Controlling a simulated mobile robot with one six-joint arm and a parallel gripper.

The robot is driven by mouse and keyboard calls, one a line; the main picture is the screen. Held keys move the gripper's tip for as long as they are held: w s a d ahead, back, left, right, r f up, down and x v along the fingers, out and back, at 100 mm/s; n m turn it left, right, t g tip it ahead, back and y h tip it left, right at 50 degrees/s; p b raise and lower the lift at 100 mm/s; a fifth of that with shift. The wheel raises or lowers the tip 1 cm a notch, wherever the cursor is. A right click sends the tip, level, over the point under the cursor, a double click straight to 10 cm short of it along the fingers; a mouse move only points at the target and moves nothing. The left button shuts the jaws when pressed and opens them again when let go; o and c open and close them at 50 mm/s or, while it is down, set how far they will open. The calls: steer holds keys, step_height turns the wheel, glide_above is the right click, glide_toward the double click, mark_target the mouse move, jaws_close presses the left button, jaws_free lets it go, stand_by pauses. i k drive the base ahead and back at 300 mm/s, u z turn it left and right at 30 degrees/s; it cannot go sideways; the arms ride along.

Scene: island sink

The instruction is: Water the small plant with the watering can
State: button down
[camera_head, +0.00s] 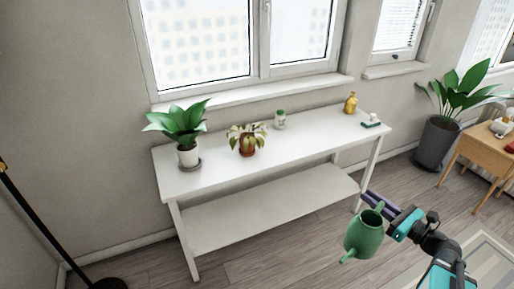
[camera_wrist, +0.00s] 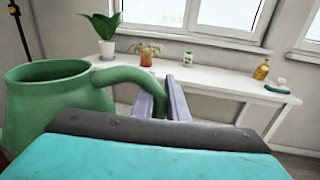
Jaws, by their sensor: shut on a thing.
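The green watering can (camera_head: 364,235) is at the lower right of the head view, in front of the white table's right end. My gripper (camera_head: 380,203) is shut on the can's handle, which shows in the wrist view (camera_wrist: 130,76) running between the fingers. The can's open top (camera_wrist: 48,72) faces up at the left of the wrist view. Its spout points toward the lower left in the head view. The small plant (camera_head: 247,139) with drooping yellowish leaves stands in a reddish-brown pot on the table, well apart from the can.
The white table (camera_head: 215,175) stands under the window. It also bears a leafy plant in a white pot (camera_head: 188,154), a white-green jar (camera_head: 280,119), a yellow bottle (camera_head: 350,103) and a sponge (camera_head: 371,121). A big plant in a dark pot (camera_head: 436,143) stands right. Floor before the table is clear.

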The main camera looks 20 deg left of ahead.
mark_target(248, 142)
steer(key=u, duration=1.2)
steer(key=i, duration=1.05)
steer(key=z, duration=0.15)
